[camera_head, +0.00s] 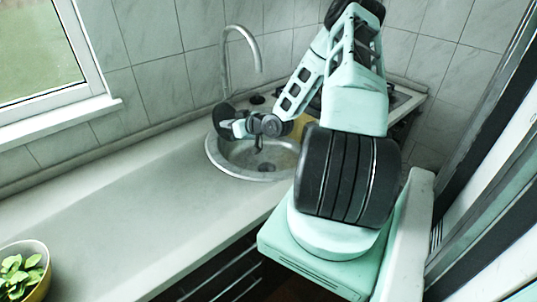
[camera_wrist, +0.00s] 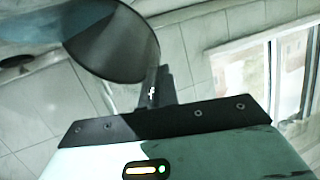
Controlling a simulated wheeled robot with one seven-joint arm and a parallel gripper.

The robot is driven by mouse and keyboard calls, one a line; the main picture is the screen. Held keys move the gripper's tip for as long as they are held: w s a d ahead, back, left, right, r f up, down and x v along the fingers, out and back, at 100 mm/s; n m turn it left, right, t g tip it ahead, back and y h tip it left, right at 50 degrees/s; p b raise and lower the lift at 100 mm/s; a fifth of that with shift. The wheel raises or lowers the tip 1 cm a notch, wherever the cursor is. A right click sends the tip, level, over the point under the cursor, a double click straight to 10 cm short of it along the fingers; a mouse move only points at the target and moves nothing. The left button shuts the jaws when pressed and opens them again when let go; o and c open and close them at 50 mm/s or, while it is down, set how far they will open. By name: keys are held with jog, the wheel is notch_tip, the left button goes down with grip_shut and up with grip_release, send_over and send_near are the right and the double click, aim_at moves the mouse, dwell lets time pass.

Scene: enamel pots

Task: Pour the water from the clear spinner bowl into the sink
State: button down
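My gripper (camera_head: 236,126) hangs over the left part of the round metal sink (camera_head: 226,168) in the head view. A dark round disc (camera_head: 223,113) is at its end; it also shows large in the wrist view (camera_wrist: 110,42), next to a dark finger (camera_wrist: 165,92). I cannot tell whether this disc belongs to my gripper or to a held thing. A blurred, bluish see-through shape (camera_wrist: 35,22) lies beside the disc at the upper left; it may be the clear spinner bowl, but its outline is unclear. I see no water. The finger gap is hidden.
A curved metal tap (camera_head: 230,62) stands behind the sink. A stove (camera_head: 400,98) is to the right, partly behind my arm. A yellowish thing (camera_head: 300,124) shows beside the arm. A bowl of green leaves (camera_head: 40,287) stands at the lower left. The middle counter (camera_head: 130,220) is clear.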

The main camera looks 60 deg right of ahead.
jog(key=shift+s+t+b, duration=0.2)
jog(key=shift+t+b, duration=0.1)
jog(key=shift+b, duration=0.05)
jog(key=shift+s+d+f+t+b, duration=0.1)
jog(key=shift+s+f+t+b, duration=0.2)
jog(key=shift+f+b, duration=0.45)
jog(key=shift+s+d+f+t+b, duration=0.1)
jog(key=shift+s+f+t+b, duration=0.15)
jog(key=shift+f+b, duration=0.5)
jog(key=shift+s+f+t+b, duration=0.15)
jog(key=shift+t+b, duration=0.1)
jog(key=shift+b, duration=0.55)
jog(key=shift+s+d+r+m+t+b, duration=0.2)
jog(key=shift+s+r+t+b, duration=0.15)
jog(key=shift+s+b, duration=0.2)
jog(key=shift+s+d+r+m+t+b, duration=0.1)
jog(key=shift+s+r+m+t+b, duration=0.1)
jog(key=shift+s+t+b, duration=0.35)
jog(key=shift+a+r, duration=0.1)
